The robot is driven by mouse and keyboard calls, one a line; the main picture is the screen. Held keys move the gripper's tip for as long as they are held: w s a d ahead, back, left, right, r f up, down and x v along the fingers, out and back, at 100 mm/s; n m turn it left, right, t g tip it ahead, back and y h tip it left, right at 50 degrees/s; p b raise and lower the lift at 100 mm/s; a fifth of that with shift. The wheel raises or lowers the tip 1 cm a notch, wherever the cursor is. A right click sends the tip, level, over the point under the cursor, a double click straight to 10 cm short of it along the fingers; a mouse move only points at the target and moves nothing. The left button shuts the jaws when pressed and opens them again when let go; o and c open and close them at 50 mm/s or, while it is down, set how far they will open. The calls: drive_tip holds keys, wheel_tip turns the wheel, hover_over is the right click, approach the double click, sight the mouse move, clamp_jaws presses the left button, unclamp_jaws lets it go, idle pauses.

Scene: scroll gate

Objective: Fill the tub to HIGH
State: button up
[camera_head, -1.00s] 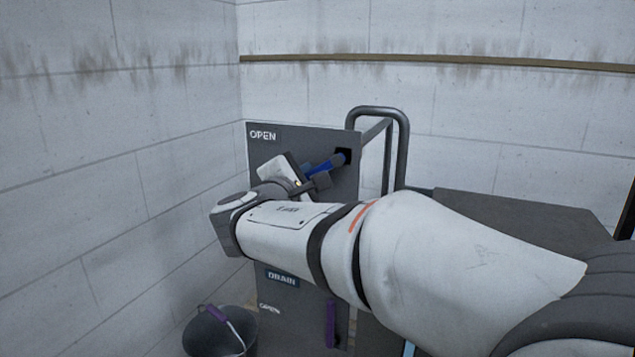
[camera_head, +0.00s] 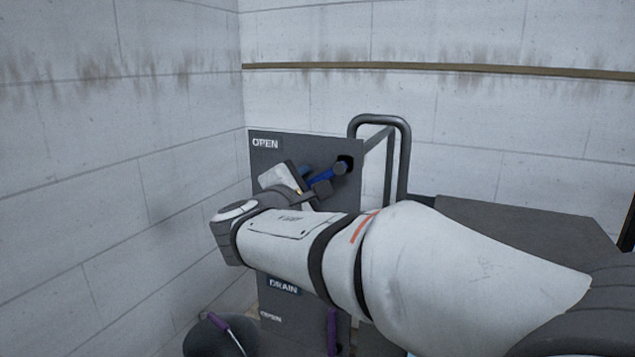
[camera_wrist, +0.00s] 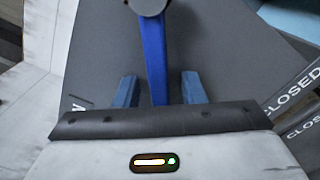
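A blue lever (camera_head: 320,181) sits on the upper part of a dark grey panel (camera_head: 265,160) and points down and left from its round hub. In the wrist view the lever (camera_wrist: 155,62) runs from the hub at the top down between my two fingers. My gripper (camera_wrist: 162,90) is open around it, with a gap on each side. In the head view my gripper (camera_head: 310,187) is at the lever, partly hidden by my arm. A purple lever (camera_head: 332,332) hangs low on the panel near the DRAIN label (camera_head: 284,286). The tub's water and any HIGH mark cannot be made out.
An OPEN label (camera_head: 265,144) is at the panel's upper left. CLOSED labels (camera_wrist: 293,92) show in the wrist view. A dark bucket (camera_head: 205,338) stands at lower left. A grey pipe frame (camera_head: 403,160) rises behind the panel. Block walls close off left and back.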

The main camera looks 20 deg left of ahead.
drive_tip(key=s+p, duration=0.1)
drive_tip(key=s, duration=0.6)
drive_tip(key=shift+s+a+p, duration=0.3)
drive_tip(key=shift+s+p, duration=0.05)
drive_tip(key=shift+p, duration=0.05)
idle(6.9)
